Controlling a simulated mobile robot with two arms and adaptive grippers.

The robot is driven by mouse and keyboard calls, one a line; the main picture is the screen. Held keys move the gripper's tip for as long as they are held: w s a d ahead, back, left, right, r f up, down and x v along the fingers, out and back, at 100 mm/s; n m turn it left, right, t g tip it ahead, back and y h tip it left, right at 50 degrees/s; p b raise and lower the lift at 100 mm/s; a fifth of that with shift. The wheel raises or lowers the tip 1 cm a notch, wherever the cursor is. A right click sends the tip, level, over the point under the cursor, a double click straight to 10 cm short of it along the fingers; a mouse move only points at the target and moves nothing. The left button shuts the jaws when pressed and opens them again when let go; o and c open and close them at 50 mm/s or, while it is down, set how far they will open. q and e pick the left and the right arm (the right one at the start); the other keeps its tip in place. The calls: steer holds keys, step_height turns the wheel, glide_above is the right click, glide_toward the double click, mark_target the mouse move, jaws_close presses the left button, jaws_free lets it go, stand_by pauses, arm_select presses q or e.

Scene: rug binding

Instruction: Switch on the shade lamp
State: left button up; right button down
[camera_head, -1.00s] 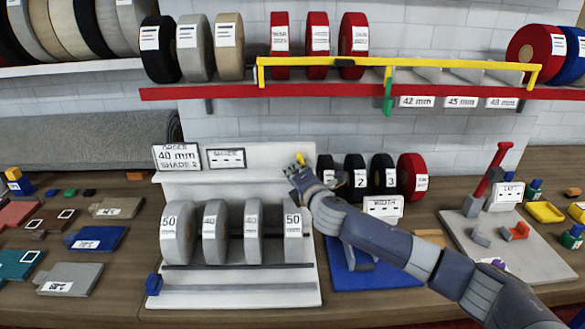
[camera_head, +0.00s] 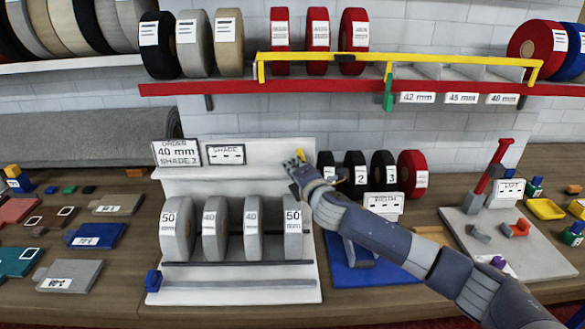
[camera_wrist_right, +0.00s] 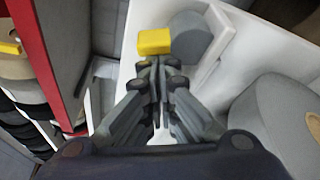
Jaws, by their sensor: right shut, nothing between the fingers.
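No lit lamp is seen. My left gripper is out of view.
Grey rolls (camera_head: 214,230) labelled 50 and 40 stand in the white rack (camera_head: 240,296) below the gripper. Small numbered rolls (camera_head: 384,174) stand to the right, behind my forearm. A red shelf (camera_head: 340,89) with a yellow bar (camera_head: 400,61) runs above.

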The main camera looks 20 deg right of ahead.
steer(key=shift+d+m+t+b, duration=0.15)
steer(key=shift+m+t+b, duration=0.15)
steer(key=shift+m+b, duration=0.75)
steer(key=m+b, duration=0.1)
steer(key=b, duration=0.1)
steer(key=d+r+m+t+b, duration=0.1)
steer(key=m+b, duration=0.1)
steer(key=shift+s+d+r+m, duration=0.1)
steer(key=shift+s+r+m, duration=0.05)
steer(key=shift+r+m, duration=0.15)
steer(key=shift+s, duration=0.1)
